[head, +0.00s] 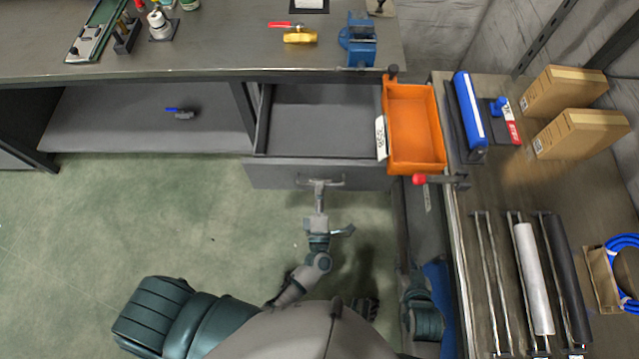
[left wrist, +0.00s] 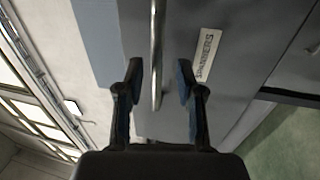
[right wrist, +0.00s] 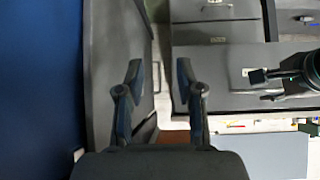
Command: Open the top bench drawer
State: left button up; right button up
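The top bench drawer (head: 320,176) stands pulled out from under the bench, and its empty grey inside shows in the head view. Its bar handle (head: 322,184) is on the front face. My left gripper (head: 319,190) is at this handle. In the left wrist view the handle bar (left wrist: 156,60) runs between the two fingers of my left gripper (left wrist: 159,75), with gaps on both sides. A white label (left wrist: 207,54) is beside it. My right gripper (right wrist: 159,75) is open and empty in the right wrist view; its fingers are not clear in the head view.
An orange bin (head: 415,125) is right of the drawer, with a red knob (head: 419,180) at its front. The bench top (head: 220,50) holds a blue vise (head: 359,45) and a yellow valve (head: 300,37). A side bench (head: 500,190) stands right. Green floor (head: 90,230) is clear left.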

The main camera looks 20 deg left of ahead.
pick_arm(q)
jog(key=v, duration=1)
jog(key=shift+f, duration=0.1)
